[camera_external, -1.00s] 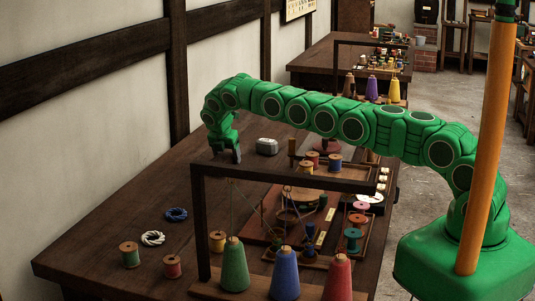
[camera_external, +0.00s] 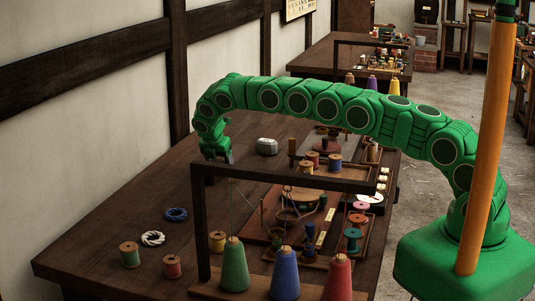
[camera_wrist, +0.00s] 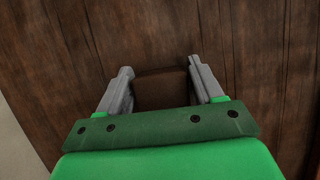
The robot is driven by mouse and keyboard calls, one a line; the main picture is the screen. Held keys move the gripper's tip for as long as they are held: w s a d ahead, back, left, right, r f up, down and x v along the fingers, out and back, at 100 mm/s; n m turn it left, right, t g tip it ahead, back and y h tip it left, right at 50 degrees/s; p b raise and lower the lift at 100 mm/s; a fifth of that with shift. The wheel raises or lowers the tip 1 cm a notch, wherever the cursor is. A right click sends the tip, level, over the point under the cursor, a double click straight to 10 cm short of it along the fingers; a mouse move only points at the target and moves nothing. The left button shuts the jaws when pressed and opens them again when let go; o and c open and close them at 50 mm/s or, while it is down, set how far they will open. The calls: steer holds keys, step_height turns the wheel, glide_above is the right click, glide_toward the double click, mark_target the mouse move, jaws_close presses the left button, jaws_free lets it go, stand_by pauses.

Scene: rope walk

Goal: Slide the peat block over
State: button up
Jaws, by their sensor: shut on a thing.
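The peat block (camera_wrist: 161,92) is a dark brown block seen in the wrist view between the two grey fingers, with its lower part hidden by the green gripper body. My gripper (camera_wrist: 162,77) is shut on it, one finger on each side. In the external view my gripper (camera_external: 217,156) points down low at the back left of the dark wooden table (camera_external: 130,215). There I cannot make out the block against the dark wood.
A grey tin (camera_external: 267,146) stands to the right of my gripper. A dark wooden frame (camera_external: 290,178) with several spools and cones stands in front. A white rope coil (camera_external: 152,238) and a blue one (camera_external: 176,214) lie at the front left. The table's left part is mostly bare.

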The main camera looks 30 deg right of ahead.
steer(key=shift+s+a, duration=4.65)
steer(key=o, duration=1.2)
steer(key=shift+r, duration=0.1)
steer(key=v, duration=0.7)
steer(key=shift+s+a+r, duration=0.1)
steer(key=shift+a+r, duration=0.05)
steer(key=shift+r, duration=0.15)
